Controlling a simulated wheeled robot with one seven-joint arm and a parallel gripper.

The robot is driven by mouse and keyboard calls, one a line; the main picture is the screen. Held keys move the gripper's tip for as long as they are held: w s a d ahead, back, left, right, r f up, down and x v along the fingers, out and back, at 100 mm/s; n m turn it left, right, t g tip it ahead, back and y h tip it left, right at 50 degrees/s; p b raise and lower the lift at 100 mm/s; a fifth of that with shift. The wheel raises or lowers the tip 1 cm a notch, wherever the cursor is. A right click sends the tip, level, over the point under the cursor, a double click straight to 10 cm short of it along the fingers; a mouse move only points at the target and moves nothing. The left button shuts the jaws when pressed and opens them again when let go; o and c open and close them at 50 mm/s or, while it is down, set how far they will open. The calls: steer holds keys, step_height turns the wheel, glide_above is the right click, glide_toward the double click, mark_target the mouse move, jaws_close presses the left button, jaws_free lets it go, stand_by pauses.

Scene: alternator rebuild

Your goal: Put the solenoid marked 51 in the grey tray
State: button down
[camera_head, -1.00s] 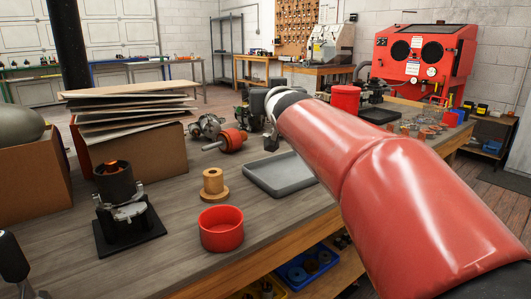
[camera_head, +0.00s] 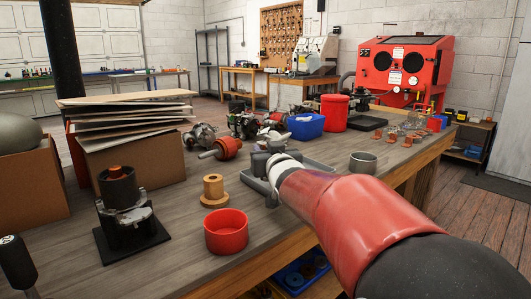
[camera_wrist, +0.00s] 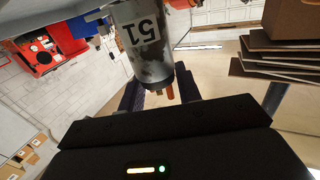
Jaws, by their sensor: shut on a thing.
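The solenoid marked 51 (camera_wrist: 145,40) is a silver cylinder with a white label and copper-coloured terminals. In the wrist view it sits between the two dark fingers of my gripper (camera_wrist: 160,92), which is shut on it. In the head view my gripper (camera_head: 262,163) is at the grey tray (camera_head: 250,183), low over its middle or left part. My red arm hides much of the tray, and the solenoid cannot be made out there. I cannot tell whether the solenoid touches the tray floor.
A wooden spool (camera_head: 213,190) and a red bowl (camera_head: 226,231) stand left of the tray. A grey cup (camera_head: 363,162) is to its right. Behind are an orange-red motor part (camera_head: 226,148), a blue bin (camera_head: 306,126) and a red canister (camera_head: 334,112). A black press-like fixture (camera_head: 122,205) stands at left.

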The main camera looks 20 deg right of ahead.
steer(key=shift+f+b, duration=0.35)
steer(key=shift+b, duration=0.15)
steer(key=shift+f, duration=0.2)
steer(key=c, duration=1)
jaws_free()
steer(key=shift+o, duration=0.2)
steer(key=shift+r, duration=0.1)
